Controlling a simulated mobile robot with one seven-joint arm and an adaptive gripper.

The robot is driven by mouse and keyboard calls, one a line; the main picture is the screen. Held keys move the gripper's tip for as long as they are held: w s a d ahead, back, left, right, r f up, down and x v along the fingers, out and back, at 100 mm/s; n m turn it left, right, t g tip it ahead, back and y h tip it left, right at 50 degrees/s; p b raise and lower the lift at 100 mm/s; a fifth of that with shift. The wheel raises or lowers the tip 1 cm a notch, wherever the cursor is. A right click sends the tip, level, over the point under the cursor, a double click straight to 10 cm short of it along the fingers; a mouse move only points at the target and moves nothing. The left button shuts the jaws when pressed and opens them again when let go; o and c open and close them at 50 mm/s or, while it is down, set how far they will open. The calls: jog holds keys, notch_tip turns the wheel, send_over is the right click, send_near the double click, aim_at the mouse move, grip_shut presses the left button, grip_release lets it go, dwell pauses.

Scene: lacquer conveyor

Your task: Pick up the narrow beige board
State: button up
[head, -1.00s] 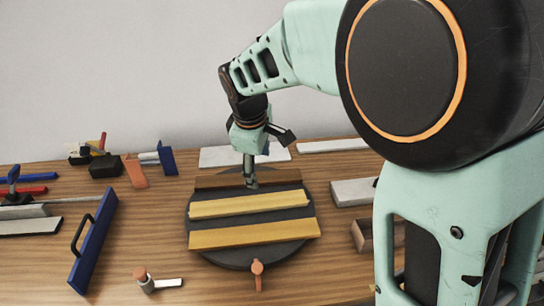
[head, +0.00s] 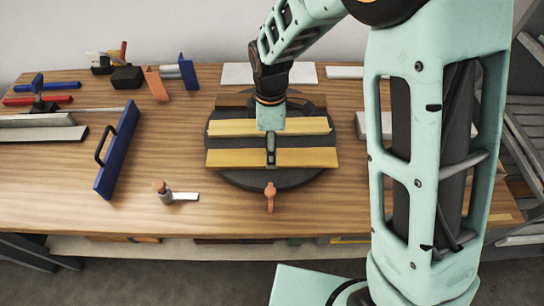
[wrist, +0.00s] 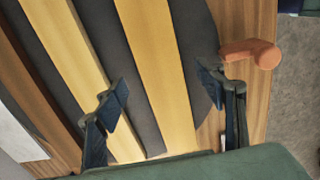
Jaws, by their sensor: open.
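Two pale yellow-beige boards lie parallel on a dark round turntable (head: 245,181). The middle board (head: 228,128) looks slightly narrower and paler; it also shows at left in the wrist view (wrist: 68,42). The front board (head: 310,158) looks a little wider and more golden, and also shows in the wrist view (wrist: 155,60). My gripper (head: 271,158) is open and empty over the front board. Contact cannot be told. My wrist hides part of the middle board.
A brown board (head: 231,101) lies behind the beige ones. An orange knob (head: 270,192) stands at the turntable's front edge. A blue plate with a handle (head: 118,150) and a small orange-topped tool (head: 172,193) lie to the left. Grey-white slabs (head: 240,74) lie at the back.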

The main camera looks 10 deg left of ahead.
notch_tip(320, 180, down, 3)
jog(key=shift+d+f, duration=0.15)
jog(key=c, duration=1.5)
jog(key=shift+o, duration=0.2)
